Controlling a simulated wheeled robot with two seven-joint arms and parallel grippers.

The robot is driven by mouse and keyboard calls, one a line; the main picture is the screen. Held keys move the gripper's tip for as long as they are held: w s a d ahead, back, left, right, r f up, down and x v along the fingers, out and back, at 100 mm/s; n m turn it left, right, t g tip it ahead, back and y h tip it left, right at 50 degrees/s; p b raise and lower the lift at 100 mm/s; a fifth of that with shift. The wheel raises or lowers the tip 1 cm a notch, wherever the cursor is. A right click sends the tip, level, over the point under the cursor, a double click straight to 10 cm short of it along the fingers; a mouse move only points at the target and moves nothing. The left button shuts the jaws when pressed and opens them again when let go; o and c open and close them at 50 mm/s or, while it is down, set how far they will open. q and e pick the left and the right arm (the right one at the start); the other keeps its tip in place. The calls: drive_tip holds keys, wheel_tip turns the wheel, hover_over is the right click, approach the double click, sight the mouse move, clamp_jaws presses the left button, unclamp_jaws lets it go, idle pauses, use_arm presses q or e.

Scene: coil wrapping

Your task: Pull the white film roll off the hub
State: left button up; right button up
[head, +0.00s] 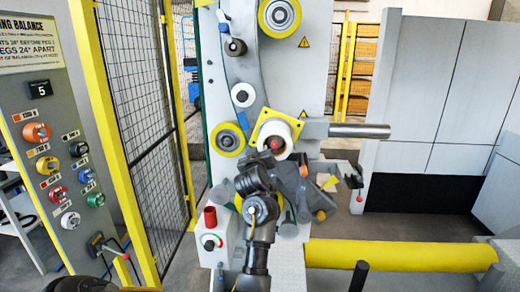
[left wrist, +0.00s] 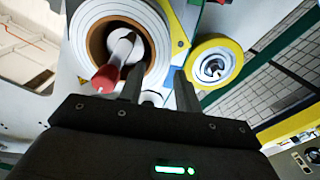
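The white film roll (head: 287,126) sits around the hub on the machine's front. In the left wrist view the roll (left wrist: 151,25) shows its white layers and brown core, with a red-tipped hub piece (left wrist: 107,78) sticking out of the core. My left gripper (left wrist: 160,82) is open. In that view one finger overlaps the roll's lower right face and the other is just outside its rim. I cannot tell whether they touch it. In the head view my left gripper (head: 272,163) is just below the roll, partly hidden by my wrist. My right gripper is not in view.
A yellow-rimmed roller (head: 227,139) is left of the roll; it also shows in the left wrist view (left wrist: 215,64). A metal shaft (head: 350,131) juts out to the right. A long yellow roller (head: 400,255) lies low at right. A control panel (head: 58,150) and mesh fence (head: 140,110) stand at left.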

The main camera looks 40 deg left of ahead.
use_arm(q)
drive_tip(key=shift+p+x, duration=0.35)
drive_tip(key=shift+x, duration=1.1)
clamp_jaws()
drive_tip(key=shift+c, duration=2)
unclamp_jaws()
clamp_jaws()
drive_tip(key=shift+s+r, duration=0.1)
drive_tip(key=shift+r, duration=0.1)
